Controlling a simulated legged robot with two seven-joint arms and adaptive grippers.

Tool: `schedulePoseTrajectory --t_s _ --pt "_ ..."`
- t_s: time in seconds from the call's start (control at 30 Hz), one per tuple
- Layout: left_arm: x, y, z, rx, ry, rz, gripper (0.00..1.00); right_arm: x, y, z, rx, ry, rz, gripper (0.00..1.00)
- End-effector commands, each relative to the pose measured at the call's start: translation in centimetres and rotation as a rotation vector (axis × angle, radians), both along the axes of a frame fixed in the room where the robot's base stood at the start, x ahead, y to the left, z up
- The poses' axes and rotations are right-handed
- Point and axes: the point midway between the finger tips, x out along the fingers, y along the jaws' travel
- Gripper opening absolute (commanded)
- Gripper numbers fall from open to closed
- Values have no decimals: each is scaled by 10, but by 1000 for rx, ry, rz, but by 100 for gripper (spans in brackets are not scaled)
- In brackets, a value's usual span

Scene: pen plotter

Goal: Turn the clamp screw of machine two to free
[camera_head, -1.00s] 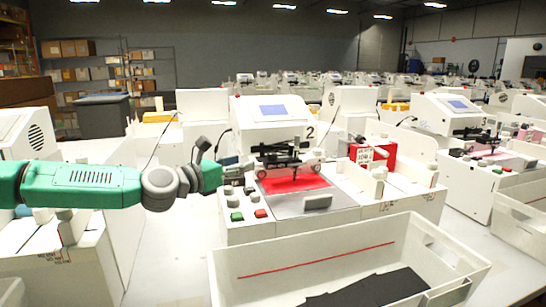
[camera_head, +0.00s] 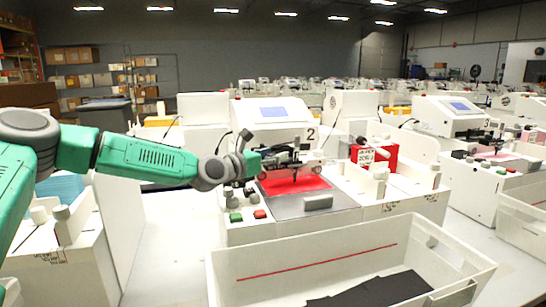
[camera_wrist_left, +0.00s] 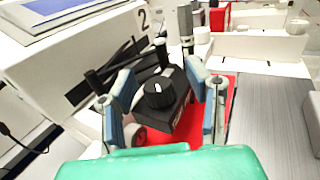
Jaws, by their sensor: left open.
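Machine two (camera_head: 330,210) is a white plotter marked 2, with a red sheet (camera_head: 298,185) on its bed. Its black pen carriage (camera_head: 292,153) stands above the sheet. In the left wrist view a round black knob with a white mark (camera_wrist_left: 158,92), apparently the clamp screw, sits on the black carriage block. My left gripper (camera_head: 266,161) is at the left side of the carriage. In the left wrist view its blue-grey fingers (camera_wrist_left: 160,78) are open, one on each side of the knob, with gaps visible. My right gripper is out of view.
A white bin (camera_head: 315,262) with black sheets stands in front of the machine. A red box (camera_head: 374,155) stands to the right. Machine three (camera_head: 460,125) is further right.

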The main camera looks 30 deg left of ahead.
Motion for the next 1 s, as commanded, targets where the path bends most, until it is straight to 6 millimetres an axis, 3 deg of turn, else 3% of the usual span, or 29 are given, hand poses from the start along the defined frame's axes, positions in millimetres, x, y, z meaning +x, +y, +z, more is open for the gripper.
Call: schedulePoseTrajectory --t_s 0.03,0.17,0.67,1.0 --pt "0 1 0 -1 0 1 44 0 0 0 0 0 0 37" --pt "0 2 -1 -2 0 1 0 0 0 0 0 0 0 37" --pt "-1 2 -2 -3 4 64 0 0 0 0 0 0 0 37" --pt "-1 1 -5 -1 5 290 0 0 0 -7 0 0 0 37"
